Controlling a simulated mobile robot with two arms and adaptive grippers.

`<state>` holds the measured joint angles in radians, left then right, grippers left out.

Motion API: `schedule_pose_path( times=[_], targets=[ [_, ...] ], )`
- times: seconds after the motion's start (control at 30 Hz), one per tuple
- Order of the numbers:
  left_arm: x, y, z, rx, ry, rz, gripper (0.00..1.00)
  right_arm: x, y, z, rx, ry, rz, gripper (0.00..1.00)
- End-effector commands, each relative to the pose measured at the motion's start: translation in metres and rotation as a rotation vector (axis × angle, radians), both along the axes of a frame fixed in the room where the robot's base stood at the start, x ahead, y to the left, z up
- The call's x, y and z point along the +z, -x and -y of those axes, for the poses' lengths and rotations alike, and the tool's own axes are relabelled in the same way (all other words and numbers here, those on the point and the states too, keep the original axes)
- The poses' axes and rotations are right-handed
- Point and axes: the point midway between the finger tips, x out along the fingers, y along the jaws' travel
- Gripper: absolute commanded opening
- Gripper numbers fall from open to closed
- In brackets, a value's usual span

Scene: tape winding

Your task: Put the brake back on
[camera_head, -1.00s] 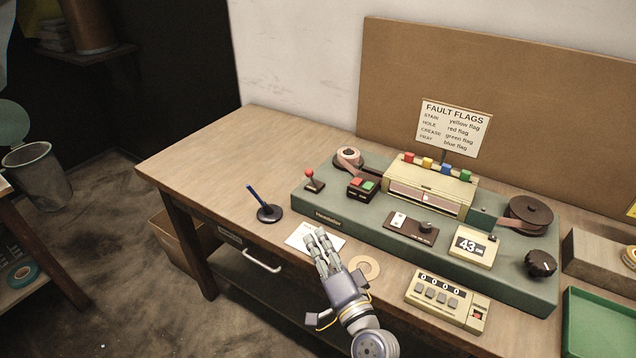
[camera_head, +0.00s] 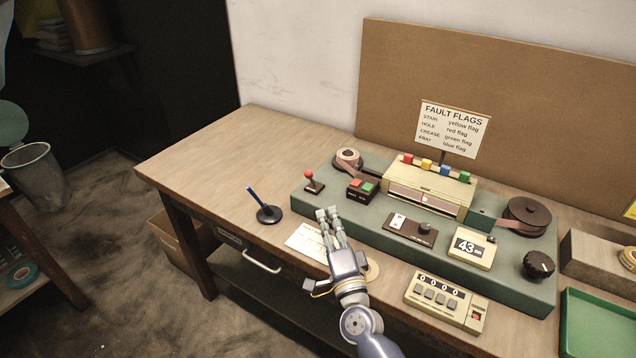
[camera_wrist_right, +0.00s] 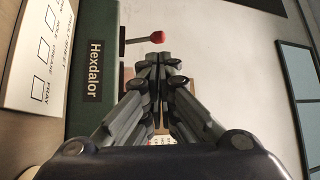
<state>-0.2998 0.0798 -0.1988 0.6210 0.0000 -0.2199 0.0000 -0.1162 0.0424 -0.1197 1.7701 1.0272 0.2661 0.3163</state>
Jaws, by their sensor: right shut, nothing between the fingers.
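The brake is probably the small lever with a red knob (camera_head: 309,175), on a dark base at the left end of the green machine (camera_head: 375,225). The lever also shows in the right wrist view (camera_wrist_right: 157,38), just beyond my fingertips. My right gripper (camera_head: 328,212) is shut and empty. It is over the front edge of the machine, to the right of and nearer than the lever, apart from it. In the right wrist view the closed fingers (camera_wrist_right: 158,62) hide part of the lever's surroundings. My left gripper is not in view.
A red and green button box (camera_head: 361,189) stands right of the lever. A blue pen in a black holder (camera_head: 268,213) stands left of the machine. A paper card (camera_head: 303,240) and a counter box (camera_head: 445,302) lie in front. The table's left part is clear.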

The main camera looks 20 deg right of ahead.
Motion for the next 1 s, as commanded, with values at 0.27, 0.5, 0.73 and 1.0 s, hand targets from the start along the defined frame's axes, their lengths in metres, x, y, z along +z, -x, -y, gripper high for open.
schedule_pose_path(
  times=[0.27,0.5,0.73,1.0],
  targets=[
    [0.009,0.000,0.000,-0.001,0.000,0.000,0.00,0.016,-0.059,0.006,0.000,0.003,0.002,0.00],
    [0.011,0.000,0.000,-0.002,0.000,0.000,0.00,0.021,-0.090,0.010,-0.001,0.003,0.000,0.00],
    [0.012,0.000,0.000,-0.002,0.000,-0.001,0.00,0.022,-0.099,0.010,0.000,0.001,-0.001,0.00],
    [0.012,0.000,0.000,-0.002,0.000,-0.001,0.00,0.022,-0.099,0.010,0.000,0.001,-0.001,0.00]
  ],
)
